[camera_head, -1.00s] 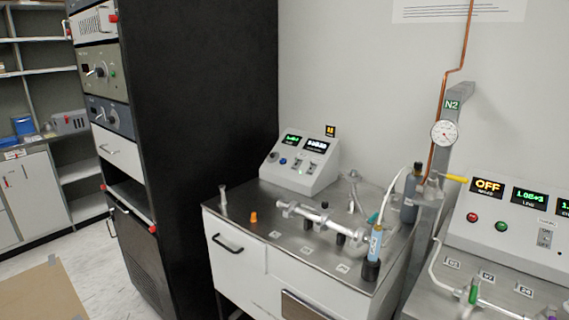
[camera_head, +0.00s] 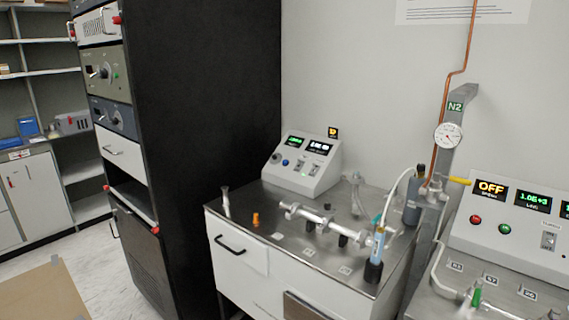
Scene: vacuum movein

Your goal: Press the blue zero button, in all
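A small blue button (camera_head: 285,162) is on the sloped front of a white control box (camera_head: 303,164), which stands at the back of a steel-topped cabinet against the wall. The box also has a dark knob, two lit displays and small switches. The lettering by the button is too small to read. Another panel (camera_head: 517,225) at the right edge has an OFF display, a red button and a green button. Neither of my grippers shows in the head view.
The steel bench top (camera_head: 262,200) carries a metal tube assembly (camera_head: 318,217), an orange piece (camera_head: 256,219) and a blue-labelled vial (camera_head: 378,243). A tall black rack (camera_head: 205,120) stands left of it. A cardboard sheet (camera_head: 42,292) lies on the floor at lower left.

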